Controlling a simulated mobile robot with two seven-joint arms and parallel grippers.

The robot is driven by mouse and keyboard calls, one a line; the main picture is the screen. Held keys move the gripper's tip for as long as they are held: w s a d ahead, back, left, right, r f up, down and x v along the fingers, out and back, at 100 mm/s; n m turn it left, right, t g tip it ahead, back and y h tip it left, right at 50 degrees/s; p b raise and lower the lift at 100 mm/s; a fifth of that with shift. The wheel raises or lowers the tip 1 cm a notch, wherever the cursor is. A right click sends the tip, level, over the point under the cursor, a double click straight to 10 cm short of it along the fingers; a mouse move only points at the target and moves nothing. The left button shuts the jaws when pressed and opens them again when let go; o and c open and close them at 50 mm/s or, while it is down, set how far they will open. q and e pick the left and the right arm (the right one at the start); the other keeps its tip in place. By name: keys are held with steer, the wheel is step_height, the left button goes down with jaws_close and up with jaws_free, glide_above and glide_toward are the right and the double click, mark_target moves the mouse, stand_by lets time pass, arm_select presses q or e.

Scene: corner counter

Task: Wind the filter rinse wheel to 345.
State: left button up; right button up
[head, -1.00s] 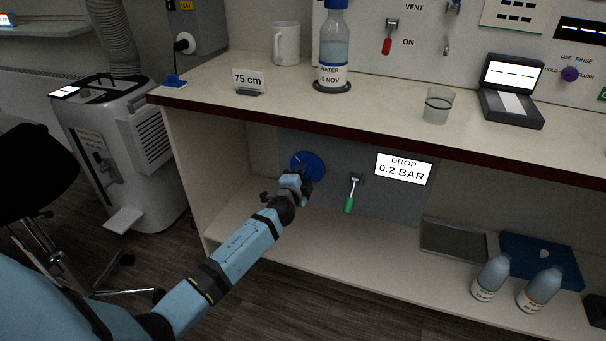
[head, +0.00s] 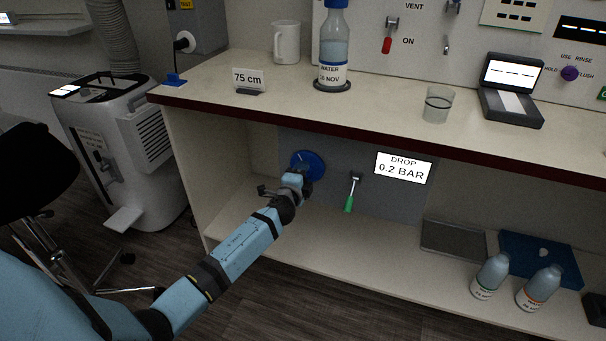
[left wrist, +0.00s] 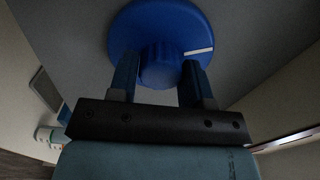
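The blue round wheel (head: 312,162) is on the grey panel under the counter. In the left wrist view the wheel (left wrist: 199,22) fills the top middle, with a raised ribbed hub (left wrist: 161,66) and a white mark pointing right and slightly up. My left gripper (head: 301,178) is at the wheel in the head view and partly hides it. In the left wrist view its two fingers (left wrist: 160,76) sit on either side of the hub, apparently closed against it. I see no numbers on the wheel. My right gripper is not in view.
A green-handled lever (head: 350,200) and a display reading "DROP 0.2 BAR" (head: 403,168) are right of the wheel. The counter edge (head: 350,140) overhangs above. A tray (head: 453,241) and two bottles (head: 490,277) stand on the lower shelf at right.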

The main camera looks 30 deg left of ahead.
arm_select(q)
steer(key=o, duration=0.3)
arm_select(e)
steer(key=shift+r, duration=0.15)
arm_select(q)
steer(key=p+v, duration=0.1)
steer(key=v, duration=1.3)
steer(key=shift+p, duration=0.35)
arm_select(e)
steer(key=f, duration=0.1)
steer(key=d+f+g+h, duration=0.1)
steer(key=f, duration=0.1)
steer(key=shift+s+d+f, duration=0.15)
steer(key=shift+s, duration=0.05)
arm_select(q)
steer(key=shift+w, duration=0.1)
